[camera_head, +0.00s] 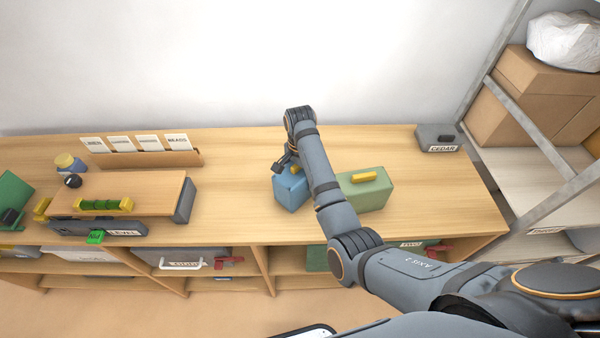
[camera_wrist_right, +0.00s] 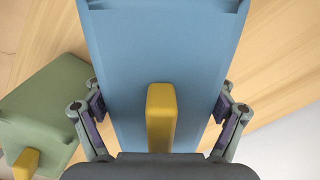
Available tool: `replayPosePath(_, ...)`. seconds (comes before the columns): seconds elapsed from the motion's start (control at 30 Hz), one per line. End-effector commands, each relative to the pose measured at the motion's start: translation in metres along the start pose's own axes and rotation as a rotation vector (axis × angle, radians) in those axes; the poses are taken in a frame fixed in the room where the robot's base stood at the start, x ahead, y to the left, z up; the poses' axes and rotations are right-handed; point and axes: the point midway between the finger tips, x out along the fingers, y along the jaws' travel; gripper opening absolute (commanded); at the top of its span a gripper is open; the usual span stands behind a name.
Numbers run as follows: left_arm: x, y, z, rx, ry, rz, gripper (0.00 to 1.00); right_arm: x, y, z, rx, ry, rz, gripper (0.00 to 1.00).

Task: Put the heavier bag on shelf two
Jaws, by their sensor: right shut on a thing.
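A blue bag (camera_head: 290,192) with a yellow handle is on or just above the wooden bench; I cannot tell which. It fills the middle of the right wrist view (camera_wrist_right: 160,50). My right gripper (camera_head: 284,164) is shut on the blue bag, with its fingers (camera_wrist_right: 160,108) on both sides of it. A green bag (camera_head: 370,192) with a yellow handle stands on the bench to the right, partly behind my right arm; it also shows in the right wrist view (camera_wrist_right: 40,115). A label that seems to read TWO (camera_head: 411,245) shows under the bench's front edge. My left gripper is out of view.
A grey box labelled CEDAR (camera_head: 436,136) stands at the bench's right back. A balance-like device with a LEVEL label (camera_head: 122,233) and a card rack (camera_head: 140,156) stand at the left. Metal shelving with cartons (camera_head: 530,110) is at the right. The bench (camera_head: 235,195) left of the blue bag is clear.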

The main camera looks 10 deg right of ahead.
Motion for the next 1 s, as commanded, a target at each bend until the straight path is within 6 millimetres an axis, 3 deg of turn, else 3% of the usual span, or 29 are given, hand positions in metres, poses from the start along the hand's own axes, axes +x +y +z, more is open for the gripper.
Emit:
replayPosePath(0.17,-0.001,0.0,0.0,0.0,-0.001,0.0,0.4,-0.001,-0.001,-0.001,0.0,0.002,-0.004,0.21)
replayPosePath(0.2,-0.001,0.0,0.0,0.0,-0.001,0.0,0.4,0.002,0.0,0.0,0.0,0.0,0.001,0.88)
replayPosePath(0.3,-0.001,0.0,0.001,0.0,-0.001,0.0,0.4,0.002,0.0,0.0,0.0,0.0,0.001,1.0)
replayPosePath(0.73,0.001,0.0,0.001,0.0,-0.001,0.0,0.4,-0.005,-0.001,0.0,0.0,0.001,-0.002,1.0)
replayPosePath(0.97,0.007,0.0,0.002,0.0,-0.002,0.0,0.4,-0.058,-0.001,-0.001,0.001,0.003,-0.005,1.0)
replayPosePath(1.0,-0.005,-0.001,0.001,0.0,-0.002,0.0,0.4,-0.075,-0.001,0.0,0.001,0.001,-0.003,1.0)
